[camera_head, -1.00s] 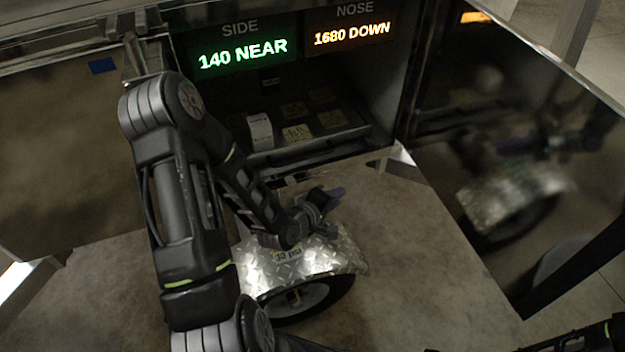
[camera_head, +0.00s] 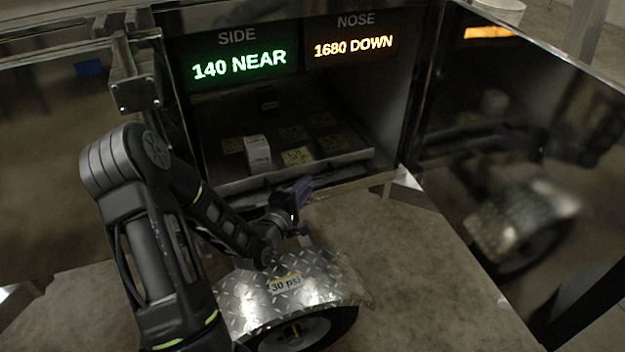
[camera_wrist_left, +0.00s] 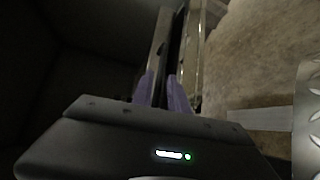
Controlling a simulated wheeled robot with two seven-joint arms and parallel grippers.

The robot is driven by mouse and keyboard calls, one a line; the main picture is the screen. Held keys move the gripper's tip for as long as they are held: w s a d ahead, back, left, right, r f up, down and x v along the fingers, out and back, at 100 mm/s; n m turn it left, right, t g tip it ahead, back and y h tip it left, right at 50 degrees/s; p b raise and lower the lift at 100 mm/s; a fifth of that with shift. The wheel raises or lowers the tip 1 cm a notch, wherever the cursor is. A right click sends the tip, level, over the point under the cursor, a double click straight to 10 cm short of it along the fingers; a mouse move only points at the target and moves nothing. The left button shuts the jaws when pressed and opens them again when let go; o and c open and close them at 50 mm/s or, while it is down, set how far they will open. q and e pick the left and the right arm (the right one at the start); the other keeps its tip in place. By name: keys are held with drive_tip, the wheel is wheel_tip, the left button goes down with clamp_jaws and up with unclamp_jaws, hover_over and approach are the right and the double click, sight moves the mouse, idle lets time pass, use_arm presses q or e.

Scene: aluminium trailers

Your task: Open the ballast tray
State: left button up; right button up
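The ballast tray (camera_head: 345,157) is a shallow metal tray low inside the open compartment. It carries a white block (camera_head: 258,153) and several yellow labels. My left gripper (camera_head: 302,188) is just in front of and below the tray's front edge. In the left wrist view its two purple fingers (camera_wrist_left: 162,93) stand apart, with a dark gap between them. A long metal edge (camera_wrist_left: 187,60) runs away beyond the fingertips. I cannot tell whether the fingers touch it. My right gripper is not in view.
A diamond-plate wheel fender (camera_head: 295,293) marked "30 psi" lies below my left forearm. Displays above the tray read "140 NEAR" (camera_head: 239,65) and "1680 DOWN" (camera_head: 353,46). A reflective panel (camera_head: 520,150) stands at the right.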

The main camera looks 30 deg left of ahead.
use_arm(q)
drive_tip(key=b+x, duration=0.1)
drive_tip(key=x, duration=0.4)
drive_tip(key=shift+f, duration=0.1)
clamp_jaws()
idle(1.3)
